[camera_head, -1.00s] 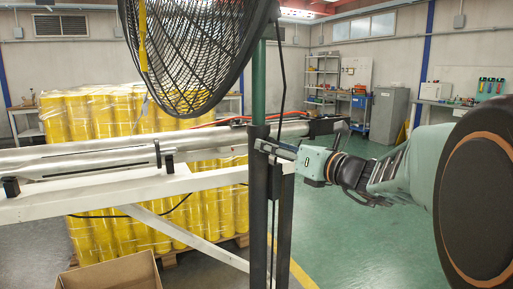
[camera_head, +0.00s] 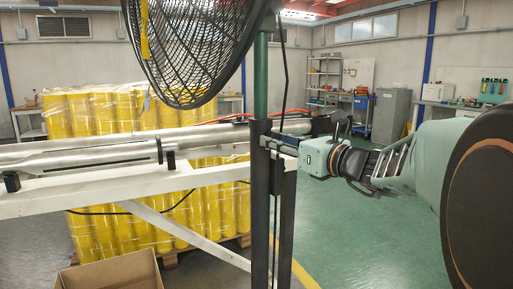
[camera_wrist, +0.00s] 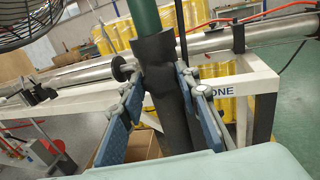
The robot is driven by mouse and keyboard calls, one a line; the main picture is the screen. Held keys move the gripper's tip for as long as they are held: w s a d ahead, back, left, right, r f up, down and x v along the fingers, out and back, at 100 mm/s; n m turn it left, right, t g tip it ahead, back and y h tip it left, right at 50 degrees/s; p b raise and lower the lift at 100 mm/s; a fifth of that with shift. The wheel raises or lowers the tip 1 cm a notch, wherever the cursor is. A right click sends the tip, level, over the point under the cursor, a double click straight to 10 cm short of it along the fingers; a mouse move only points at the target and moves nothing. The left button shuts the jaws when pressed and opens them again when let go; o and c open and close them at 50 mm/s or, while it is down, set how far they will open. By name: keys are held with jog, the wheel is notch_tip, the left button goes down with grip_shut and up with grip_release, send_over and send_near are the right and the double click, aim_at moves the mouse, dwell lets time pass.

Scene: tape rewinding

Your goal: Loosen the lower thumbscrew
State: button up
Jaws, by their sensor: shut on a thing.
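A dark post (camera_head: 260,205) with a green tube (camera_head: 260,80) rising from its collar stands in the middle of the head view. The wrist view shows the dark post (camera_wrist: 170,95) close up, with the green tube (camera_wrist: 144,18) above. A black round knob (camera_wrist: 119,69), which looks like a thumbscrew, sticks out left of the collar. My gripper (camera_head: 272,143) reaches the post from the right. In the wrist view my gripper's two blue-padded fingers (camera_wrist: 165,88) flank the post, closed on it. The knob is beyond the left finger; I cannot tell if they touch.
A black wire fan cage (camera_head: 190,50) hangs above. A white frame (camera_head: 110,195) carries metal rails to the left. An open cardboard box (camera_head: 115,272) stands below. Yellow rolls on a pallet (camera_head: 105,235) stand behind. The green floor at right is mostly clear.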

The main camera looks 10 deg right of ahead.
jog(key=shift+n+b, duration=0.85)
jog(key=shift+n, duration=2.85)
jog(key=o, duration=1.2)
jog(key=shift+c, duration=0.2)
notch_tip(320, 180, up, 10)
